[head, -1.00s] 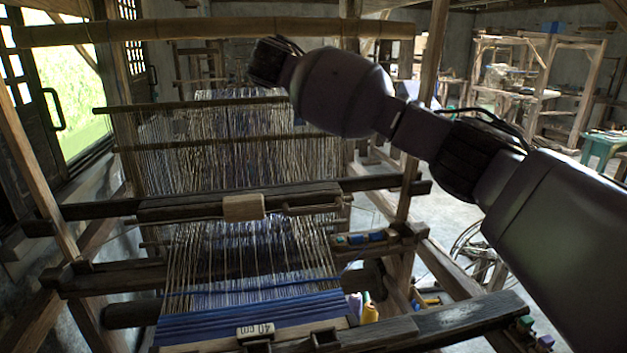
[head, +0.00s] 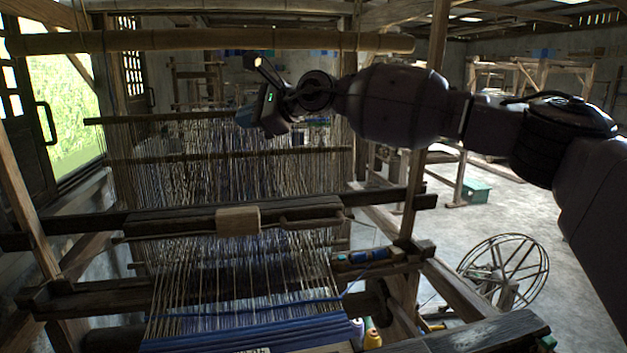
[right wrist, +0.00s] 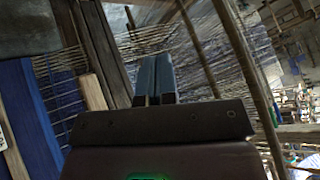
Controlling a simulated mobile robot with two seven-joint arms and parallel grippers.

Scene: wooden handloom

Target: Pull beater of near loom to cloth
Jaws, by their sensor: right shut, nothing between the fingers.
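The near loom's beater (head: 180,224) is a dark wooden beam across the warp threads, with a pale wooden block (head: 238,221) at its middle. The blue cloth (head: 265,338) lies at the bottom of the head view, with a stretch of open warp between it and the beater. My right gripper (head: 245,116) is up in front of the upper warp, above and apart from the beater. Its two blue-grey fingers are together and empty in the right wrist view (right wrist: 155,78). That view also shows blue cloth (right wrist: 30,115) at left. My left gripper is not in view.
A bamboo pole (head: 210,40) spans the loom above my right gripper. A loom post (head: 413,180) stands under my right forearm. A small shuttle tray (head: 375,265) sits at the loom's right side. A spoked wheel (head: 503,270) stands on the floor, with open floor behind it.

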